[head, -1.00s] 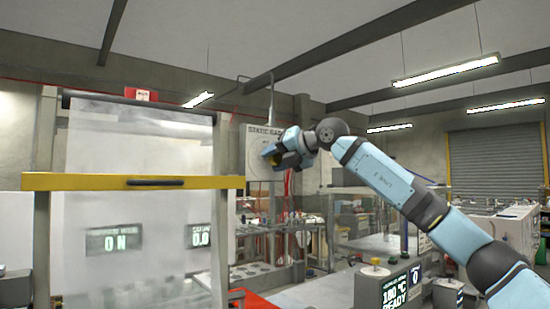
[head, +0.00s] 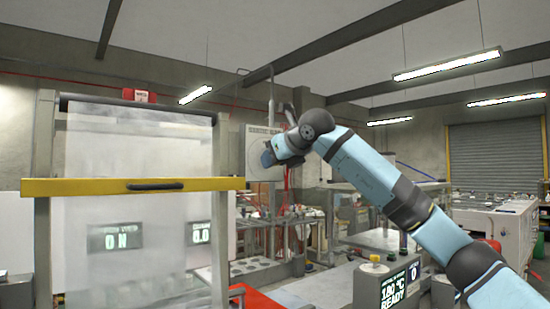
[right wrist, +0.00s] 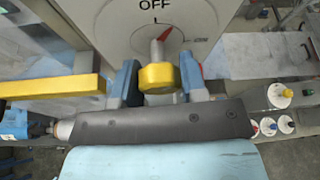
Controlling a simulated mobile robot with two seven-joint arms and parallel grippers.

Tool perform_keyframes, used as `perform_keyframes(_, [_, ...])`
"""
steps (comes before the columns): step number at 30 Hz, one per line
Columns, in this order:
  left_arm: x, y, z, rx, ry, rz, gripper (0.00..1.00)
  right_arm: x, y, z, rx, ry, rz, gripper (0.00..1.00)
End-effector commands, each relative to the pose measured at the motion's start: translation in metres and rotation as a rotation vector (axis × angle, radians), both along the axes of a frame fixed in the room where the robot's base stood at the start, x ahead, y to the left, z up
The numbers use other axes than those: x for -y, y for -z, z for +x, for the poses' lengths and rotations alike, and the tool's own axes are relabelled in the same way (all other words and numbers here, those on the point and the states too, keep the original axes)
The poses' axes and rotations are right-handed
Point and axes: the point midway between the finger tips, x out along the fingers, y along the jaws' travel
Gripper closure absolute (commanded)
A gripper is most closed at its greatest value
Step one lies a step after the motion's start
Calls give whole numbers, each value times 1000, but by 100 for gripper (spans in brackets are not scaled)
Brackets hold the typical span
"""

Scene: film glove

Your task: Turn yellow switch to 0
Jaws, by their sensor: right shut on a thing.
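The yellow switch (right wrist: 157,77) is a knob on a short grey shaft in the right wrist view. It sits in front of a grey panel (right wrist: 115,28) marked OFF, with a red pointer (right wrist: 166,33) by the shaft slanting up. My right gripper (right wrist: 158,82) has a blue finger on each side of the knob and is shut on it. In the head view my right gripper (head: 268,157) is at the pale panel (head: 255,138), and the fingers hide the knob. A display (head: 115,237) behind the film reads ON. My left gripper is not in view.
A yellow bar (head: 90,187) with a dark handle crosses the clear film at left, close to my right gripper. A grey box with a yellow knob (head: 374,260) and a READY display stands at lower right. In the wrist view, several small knobs (right wrist: 280,95) lie right.

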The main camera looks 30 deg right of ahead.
Motion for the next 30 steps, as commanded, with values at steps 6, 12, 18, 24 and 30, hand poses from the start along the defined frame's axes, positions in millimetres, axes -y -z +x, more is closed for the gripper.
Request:
perform_keyframes(6, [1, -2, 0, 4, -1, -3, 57, -1, 1, 0, 14, -2, -197, 84])
perform_keyframes(12, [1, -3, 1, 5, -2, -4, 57, -1, 1, 0, 26, -2, -348, 84])
perform_keyframes(18, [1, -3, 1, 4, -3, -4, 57, 0, 1, 0, 34, -1, -454, 84])
perform_keyframes(24, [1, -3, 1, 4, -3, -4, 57, 0, 1, 0, 40, -1, -512, 84])
perform_keyframes(30, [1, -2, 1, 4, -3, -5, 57, 0, 1, 0, 41, -2, -532, 84])
